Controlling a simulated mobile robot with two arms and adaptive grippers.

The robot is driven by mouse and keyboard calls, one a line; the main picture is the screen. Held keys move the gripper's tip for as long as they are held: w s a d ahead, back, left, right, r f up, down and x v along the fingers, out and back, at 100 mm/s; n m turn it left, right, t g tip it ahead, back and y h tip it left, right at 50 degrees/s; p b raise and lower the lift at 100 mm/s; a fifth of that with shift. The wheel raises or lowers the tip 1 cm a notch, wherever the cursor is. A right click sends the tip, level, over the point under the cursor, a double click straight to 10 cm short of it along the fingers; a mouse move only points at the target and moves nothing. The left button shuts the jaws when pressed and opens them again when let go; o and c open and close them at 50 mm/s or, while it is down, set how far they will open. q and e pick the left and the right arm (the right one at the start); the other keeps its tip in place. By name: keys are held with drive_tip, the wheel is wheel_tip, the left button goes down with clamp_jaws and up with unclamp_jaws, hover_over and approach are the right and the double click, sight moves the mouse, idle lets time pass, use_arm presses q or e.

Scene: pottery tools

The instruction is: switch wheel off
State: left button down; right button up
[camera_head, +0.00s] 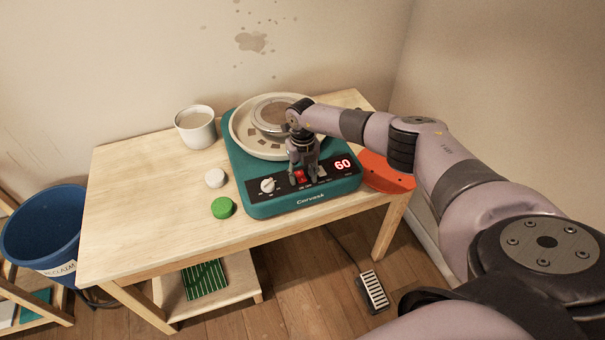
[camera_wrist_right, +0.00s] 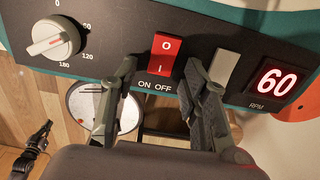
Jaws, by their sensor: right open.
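The teal pottery wheel (camera_head: 285,212) stands on the wooden table, with a dark control panel on its front. Its red rocker switch (camera_wrist_right: 165,55), marked O above and I below, sits over the words ON OFF in the right wrist view. The red display (camera_wrist_right: 275,82) reads 60 RPM. A white speed dial (camera_wrist_right: 52,37) is left of the switch. My right gripper (camera_wrist_right: 159,75) is open and empty, its two fingertips on either side of the switch's lower part. Contact cannot be told. In the head view, my right gripper (camera_head: 304,181) partly covers the panel.
A grey button (camera_wrist_right: 224,67) is close to the right finger. On the table are a white cup (camera_head: 195,128), a white lump (camera_head: 215,178), a green lump (camera_head: 222,208) and an orange item (camera_head: 385,172). A blue bucket (camera_head: 42,228) stands left; a pedal (camera_head: 373,291) lies on the floor.

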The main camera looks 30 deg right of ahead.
clamp_jaws()
drive_tip(key=g+b, duration=0.1)
drive_tip(key=b, duration=0.4)
drive_tip(key=g+b, duration=0.1)
drive_tip(key=b, duration=0.4)
drive_tip(key=shift+w+d+f, duration=0.1)
drive_tip(key=shift+w+f, duration=0.05)
drive_tip(key=shift+w, duration=0.25)
drive_tip(key=shift+r+g+y+b, duration=0.2)
drive_tip(key=shift+g+y+b, duration=0.15)
drive_tip(key=shift+b, duration=0.25)
drive_tip(key=shift+r, duration=0.2)
unclamp_jaws()
